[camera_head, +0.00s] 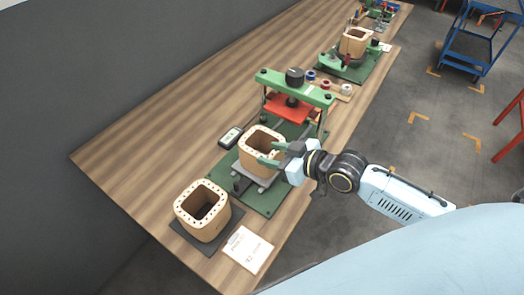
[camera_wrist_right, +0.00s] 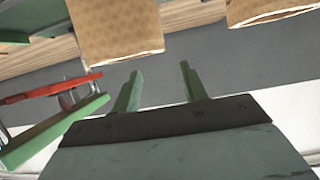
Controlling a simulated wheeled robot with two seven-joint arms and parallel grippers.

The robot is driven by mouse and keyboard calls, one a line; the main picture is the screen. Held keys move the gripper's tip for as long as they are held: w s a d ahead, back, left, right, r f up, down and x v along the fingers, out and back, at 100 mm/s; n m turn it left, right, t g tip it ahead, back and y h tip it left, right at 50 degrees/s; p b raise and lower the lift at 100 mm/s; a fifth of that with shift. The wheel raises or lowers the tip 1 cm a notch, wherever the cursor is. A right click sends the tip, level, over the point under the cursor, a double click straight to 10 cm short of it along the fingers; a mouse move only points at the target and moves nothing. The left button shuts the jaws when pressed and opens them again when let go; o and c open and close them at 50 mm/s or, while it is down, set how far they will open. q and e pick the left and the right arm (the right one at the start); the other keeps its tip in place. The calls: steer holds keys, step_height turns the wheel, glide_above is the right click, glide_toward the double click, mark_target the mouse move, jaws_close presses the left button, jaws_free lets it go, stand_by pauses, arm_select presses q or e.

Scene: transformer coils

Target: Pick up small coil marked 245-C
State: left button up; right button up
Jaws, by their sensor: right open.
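Several tan, box-shaped coils with hollow centres and small holes around the rim stand on the table. The nearest coil (camera_head: 202,211) sits on a dark mat at the front. A second coil (camera_head: 253,136) sits on a grey block on the green base plate. I cannot read a 245-C marking on any of them. My right gripper (camera_head: 271,155) is open beside the second coil, its fingers overlapping that coil's right side in the head view. In the right wrist view the open gripper (camera_wrist_right: 161,70) has nothing between its fingers; a coil (camera_wrist_right: 115,28) shows beyond them at upper left. My left gripper is not in view.
A green press (camera_head: 318,94) with a red plate stands just behind the second coil. A handheld meter (camera_head: 230,138) and a white card (camera_head: 247,249) lie on the wooden table (camera_head: 130,155). Another coil (camera_head: 356,42) stands farther back. A blue cart (camera_head: 474,45) is on the floor.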

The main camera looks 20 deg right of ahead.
mark_target(250, 151)
steer(key=x, duration=0.5)
steer(key=shift+w+a+f, duration=0.2)
steer(key=shift+w+f, duration=0.05)
steer(key=shift+f, duration=0.05)
jaws_close()
stand_by(0.9)
steer(key=shift+r, duration=0.1)
stand_by(0.4)
